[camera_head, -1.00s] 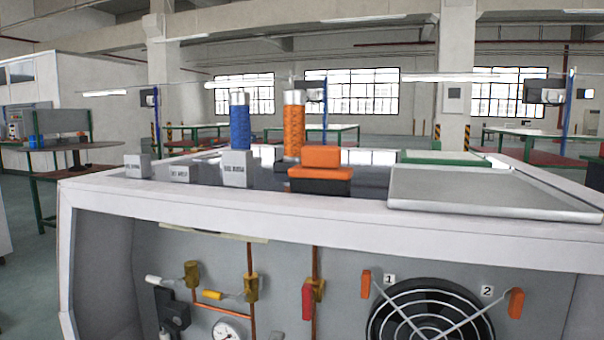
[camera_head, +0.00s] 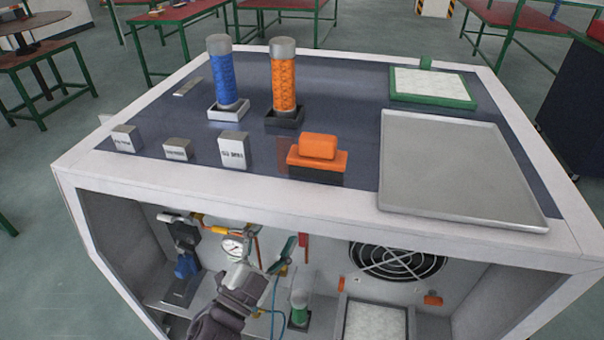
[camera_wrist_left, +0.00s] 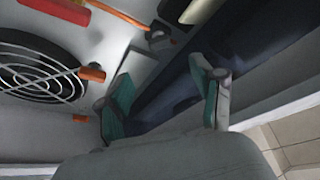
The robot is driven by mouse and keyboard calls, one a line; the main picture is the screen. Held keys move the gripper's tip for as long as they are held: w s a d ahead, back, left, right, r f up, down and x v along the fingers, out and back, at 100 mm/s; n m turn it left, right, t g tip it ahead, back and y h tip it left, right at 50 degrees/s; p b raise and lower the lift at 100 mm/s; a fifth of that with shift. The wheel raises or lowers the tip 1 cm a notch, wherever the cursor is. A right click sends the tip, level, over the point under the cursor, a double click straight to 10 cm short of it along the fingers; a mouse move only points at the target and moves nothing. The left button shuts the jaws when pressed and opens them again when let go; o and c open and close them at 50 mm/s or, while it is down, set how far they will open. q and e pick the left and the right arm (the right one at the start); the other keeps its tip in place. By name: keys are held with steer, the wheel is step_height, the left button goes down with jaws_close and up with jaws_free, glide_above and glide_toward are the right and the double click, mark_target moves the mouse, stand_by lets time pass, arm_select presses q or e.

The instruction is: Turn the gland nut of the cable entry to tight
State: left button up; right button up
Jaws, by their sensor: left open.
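My left gripper (camera_head: 254,246) reaches into the open front of the cabinet (camera_head: 330,222), near the pressure gauge (camera_head: 234,247). Its teal-padded fingers are spread apart with nothing held between them. The left wrist view also shows the open gripper (camera_wrist_left: 162,90), with dark, blurred surfaces behind the fingers. I cannot clearly make out the gland nut or the cable entry in either view. A thin blue line, maybe a cable (camera_head: 275,312), runs down beside my gripper. My right gripper is not in view.
The fan grille (camera_head: 398,261) is on the back panel; the wrist view shows a grille too (camera_wrist_left: 35,75). A green-topped cylinder (camera_head: 299,304) stands low inside. Blue (camera_head: 222,75) and orange (camera_head: 284,80) cylinders and a metal tray (camera_head: 455,165) are on top.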

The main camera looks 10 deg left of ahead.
arm_select(q)
steer(key=p+x, duration=0.3)
steer(key=x, duration=0.9)
steer(key=shift+w, duration=0.15)
steer(key=c, duration=1.1)
steer(key=m+p, duration=0.2)
steer(key=m+g+h+p, duration=0.1)
steer(key=m+p, duration=0.1)
steer(key=shift+m+g, duration=0.3)
steer(key=shift+m, duration=0.1)
steer(key=shift+c, duration=0.2)
steer(key=o, duration=1.1)
steer(key=shift+o, duration=0.2)
